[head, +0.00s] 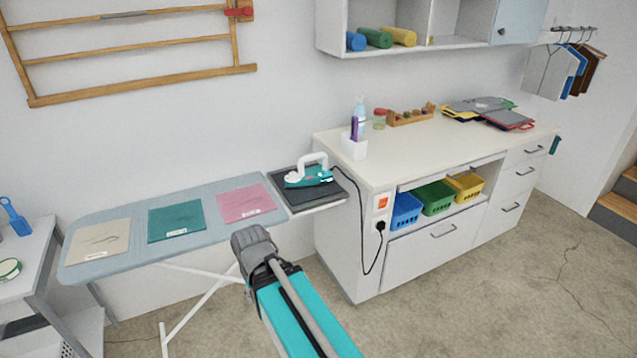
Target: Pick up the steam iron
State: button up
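The steam iron (308,177) is teal with a pale raised handle. It lies flat on a dark rest pad (336,194) at the right end of the ironing board (123,209). A dark cord (364,231) runs from the iron's side down to a plug at the cabinet's socket. My teal and grey arm shows at the bottom centre, in front of the board. Its grey end appears below and left of the iron in the picture, apart from it. No gripper fingers show.
Beige, green and pink cloths (246,203) lie on the board. A white cabinet (352,256) stands right of the iron, with a spray bottle (359,118) in a white holder on top. A side table (25,249) stands at the left. Floor at the right is clear.

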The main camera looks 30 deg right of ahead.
aim_at(313, 177)
jog(key=z, duration=0.8)
jog(key=i, duration=1)
jog(key=u, duration=0.05)
